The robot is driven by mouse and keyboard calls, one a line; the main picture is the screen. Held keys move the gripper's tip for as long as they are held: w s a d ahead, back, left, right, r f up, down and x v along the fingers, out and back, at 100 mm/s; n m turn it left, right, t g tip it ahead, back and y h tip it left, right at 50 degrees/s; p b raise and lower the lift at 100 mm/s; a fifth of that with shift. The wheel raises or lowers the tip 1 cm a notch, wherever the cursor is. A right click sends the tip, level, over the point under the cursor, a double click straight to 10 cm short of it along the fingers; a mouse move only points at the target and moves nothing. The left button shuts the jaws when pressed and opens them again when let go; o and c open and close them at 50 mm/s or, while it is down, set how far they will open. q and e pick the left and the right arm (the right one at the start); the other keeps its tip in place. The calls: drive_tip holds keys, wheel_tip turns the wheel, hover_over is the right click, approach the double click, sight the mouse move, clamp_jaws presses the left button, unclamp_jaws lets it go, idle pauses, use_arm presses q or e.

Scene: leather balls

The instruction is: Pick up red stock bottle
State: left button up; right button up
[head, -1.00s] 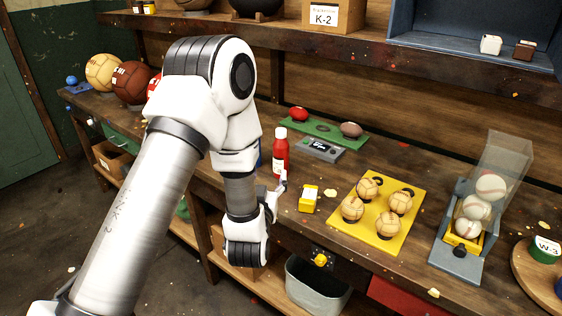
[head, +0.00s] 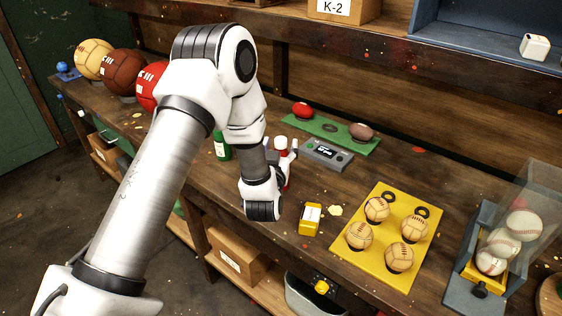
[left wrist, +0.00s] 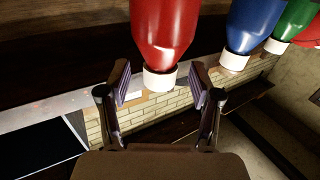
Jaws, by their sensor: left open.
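The red stock bottle (head: 285,168) stands on the workbench, with a white cap, partly hidden by my left gripper (head: 281,153). In the left wrist view the red bottle (left wrist: 165,30) appears inverted, its white cap pointing down between the fingertips. My left gripper (left wrist: 161,82) is open there, with a finger on either side of the cap and gaps visible. I cannot tell whether either finger touches the bottle. My right gripper is in neither view.
A blue bottle (left wrist: 252,25) and a green bottle (left wrist: 292,22) stand beside the red one. A grey device (head: 326,153), a small yellow box (head: 311,219) and a yellow tray (head: 376,262) with several balls are on the workbench (head: 265,235).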

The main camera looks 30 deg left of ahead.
use_arm(q)
drive_tip(key=shift+w+a+f, duration=0.15)
drive_tip(key=shift+w+a, duration=0.1)
drive_tip(key=shift+w, duration=0.2)
drive_tip(key=shift+w+a+f, duration=0.1)
drive_tip(key=shift+w+a, duration=0.1)
drive_tip(key=shift+w, duration=0.25)
drive_tip(key=shift+s+d+r, duration=0.1)
drive_tip(key=shift+s+r, duration=0.05)
drive_tip(key=shift+s, duration=0.05)
drive_tip(key=shift+c, duration=0.9)
clamp_jaws()
